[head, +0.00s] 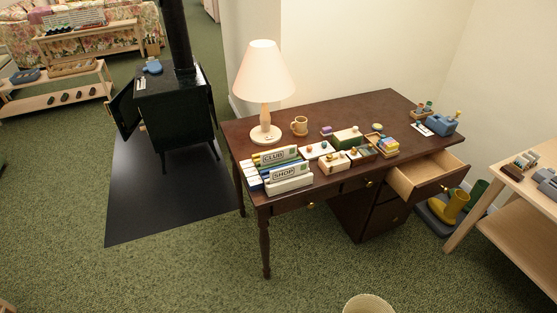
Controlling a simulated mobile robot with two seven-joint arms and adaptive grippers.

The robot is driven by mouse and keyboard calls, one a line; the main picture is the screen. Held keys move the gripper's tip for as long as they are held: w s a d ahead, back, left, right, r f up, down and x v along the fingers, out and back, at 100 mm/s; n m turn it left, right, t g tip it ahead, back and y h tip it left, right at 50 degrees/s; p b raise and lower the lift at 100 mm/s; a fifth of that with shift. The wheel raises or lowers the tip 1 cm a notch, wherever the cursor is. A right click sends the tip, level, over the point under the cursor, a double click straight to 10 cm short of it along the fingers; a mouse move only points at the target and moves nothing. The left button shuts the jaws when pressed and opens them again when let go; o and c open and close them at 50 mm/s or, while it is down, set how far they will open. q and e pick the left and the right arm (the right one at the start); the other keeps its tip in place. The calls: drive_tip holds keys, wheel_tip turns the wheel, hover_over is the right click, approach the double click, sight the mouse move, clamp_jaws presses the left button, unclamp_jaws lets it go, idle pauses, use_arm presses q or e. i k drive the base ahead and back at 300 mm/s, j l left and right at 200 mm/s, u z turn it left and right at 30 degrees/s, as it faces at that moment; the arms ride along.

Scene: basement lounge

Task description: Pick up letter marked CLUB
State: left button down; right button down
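The letters stand in a rack on the left end of the dark brown desk (345,110). The letter marked CLUB (279,155) is in the back row, upright, with its label facing me. Just in front of it is a letter marked SHOP (284,174), which covers the lower part of the CLUB row. Neither of my grippers shows in the head view.
A desk drawer (428,180) is pulled open at the right. A black stove (175,105) stands at left. The carpet before the desk is mostly clear.

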sight(289, 152)
drive_tip(key=i+j+z, duration=0.65)
drive_tip(key=i, duration=0.15)
